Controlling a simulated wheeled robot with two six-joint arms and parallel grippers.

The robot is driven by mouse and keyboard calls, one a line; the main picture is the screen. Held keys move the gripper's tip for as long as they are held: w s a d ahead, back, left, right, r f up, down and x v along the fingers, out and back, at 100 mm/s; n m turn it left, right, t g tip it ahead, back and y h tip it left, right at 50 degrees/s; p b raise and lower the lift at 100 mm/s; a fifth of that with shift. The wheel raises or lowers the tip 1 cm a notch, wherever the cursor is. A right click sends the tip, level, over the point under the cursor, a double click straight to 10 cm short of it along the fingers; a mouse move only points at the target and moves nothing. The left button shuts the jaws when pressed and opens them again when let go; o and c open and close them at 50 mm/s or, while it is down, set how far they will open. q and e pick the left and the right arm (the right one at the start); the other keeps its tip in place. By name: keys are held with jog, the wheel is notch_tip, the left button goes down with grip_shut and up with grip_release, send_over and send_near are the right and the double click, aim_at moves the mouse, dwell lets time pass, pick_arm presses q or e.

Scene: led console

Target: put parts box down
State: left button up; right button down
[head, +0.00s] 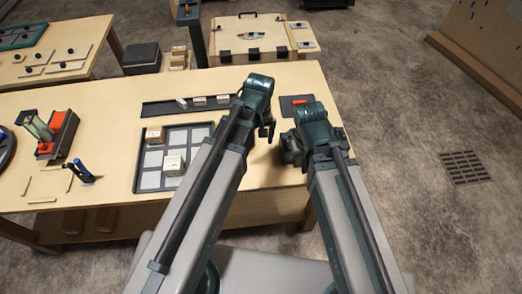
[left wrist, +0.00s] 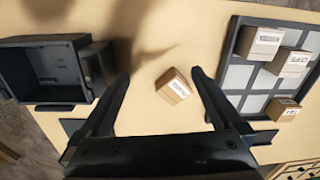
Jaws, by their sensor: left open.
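A small cardboard box with a white label (left wrist: 173,87) rests on the wooden table, tilted in the picture, between and beyond my open left fingers in the left wrist view. It shows clear of both fingers; its exact height gap from them cannot be told. My left gripper (left wrist: 160,78) is open and empty; in the head view it (head: 267,130) is low over the table, right of the dark gridded tray (head: 150,181). The box is hidden by my arm there. My right gripper (head: 292,152) is close beside it at the right; its jaws are unclear.
Similar labelled boxes stand on the tray (left wrist: 233,78). A dark rail (head: 158,109) behind it holds several more. A dark open box-like shape (left wrist: 40,72) is at the left wrist view's left. A dark pad with an orange piece (head: 300,102) lies near the table's right end.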

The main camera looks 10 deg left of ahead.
pick_arm(q)
jog(key=s+d+m, duration=0.4)
jog(key=s+m, duration=0.4)
jog(key=w+a+r+n+p, duration=0.2)
jog(key=w+a+n, duration=0.8)
jog(key=w+n, duration=0.55)
jog(key=shift+h, duration=0.3)
jog(key=f+b, duration=0.8)
jog(key=f, duration=0.1)
jog(key=shift+s+d+b, duration=0.1)
jog(key=shift+s+b, duration=0.3)
jog(key=f+b, duration=0.5)
jog(key=shift+a+f, duration=0.1)
jog(key=shift+a, duration=0.1)
